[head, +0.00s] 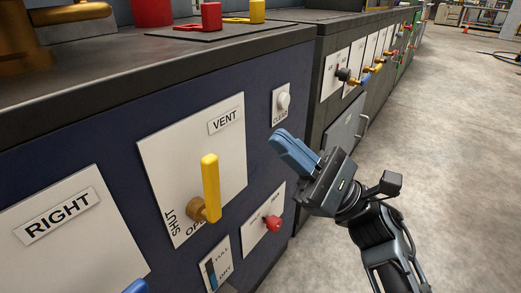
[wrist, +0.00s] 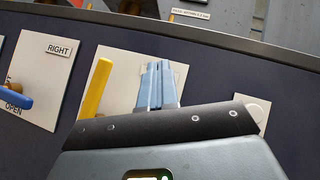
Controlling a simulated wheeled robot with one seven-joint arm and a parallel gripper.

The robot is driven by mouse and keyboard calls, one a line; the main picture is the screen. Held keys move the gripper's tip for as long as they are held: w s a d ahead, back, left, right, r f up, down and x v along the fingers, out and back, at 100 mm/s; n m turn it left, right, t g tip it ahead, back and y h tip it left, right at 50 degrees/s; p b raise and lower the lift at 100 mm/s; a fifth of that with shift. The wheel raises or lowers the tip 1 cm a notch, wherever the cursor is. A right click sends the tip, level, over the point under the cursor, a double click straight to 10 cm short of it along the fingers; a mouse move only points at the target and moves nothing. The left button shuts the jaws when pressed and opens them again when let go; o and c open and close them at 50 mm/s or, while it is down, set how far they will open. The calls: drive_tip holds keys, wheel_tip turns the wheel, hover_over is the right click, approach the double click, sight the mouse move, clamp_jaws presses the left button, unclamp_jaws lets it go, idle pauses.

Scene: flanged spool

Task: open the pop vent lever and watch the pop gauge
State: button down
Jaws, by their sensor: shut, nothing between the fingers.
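A yellow lever (head: 210,190) on a brass hub stands upright on a white plate (head: 175,150) labelled VENT, with SHUT and OPEN marked near the hub. The lever also shows in the wrist view (wrist: 97,88), left of my fingers. No label with the word pop is readable. I cannot make out a pop gauge. My gripper (head: 283,143) has blue fingers, shut and empty, in front of the panel to the right of the lever and apart from it. The fingers (wrist: 158,68) cover part of the white plate in the wrist view.
A plate labelled RIGHT (head: 65,240) is at left, with a blue handle (head: 136,287) below it. A red knob (head: 272,223), a FULL/DRY indicator (head: 213,268) and a white CLEAR button (head: 284,101) surround the vent plate. Open floor (head: 450,150) lies right.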

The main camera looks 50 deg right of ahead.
drive_tip(key=s+d, duration=0.3)
drive_tip(key=d, duration=0.1)
drive_tip(key=shift+s+d+f+p, duration=0.15)
drive_tip(key=shift+s+p, duration=0.2)
drive_tip(key=shift+s, duration=0.05)
drive_tip(key=s+a+f+n+g+h, duration=0.4)
drive_tip(key=s+a+f+n+h, duration=0.35)
drive_tip(key=n, duration=0.45)
drive_tip(key=s+a+f+n+g+h, duration=0.4)
drive_tip(key=s+a+f+n, duration=0.2)
drive_tip(key=s+f+n, duration=0.5)
wheel_tip(320, 180, up, 36)
drive_tip(key=w+n+p, duration=0.1)
drive_tip(key=p, duration=3.2)
drive_tip(key=shift+w+r+g+p, duration=0.2)
drive_tip(key=shift+g+p, duration=0.1)
drive_tip(key=shift+p, duration=0.1)
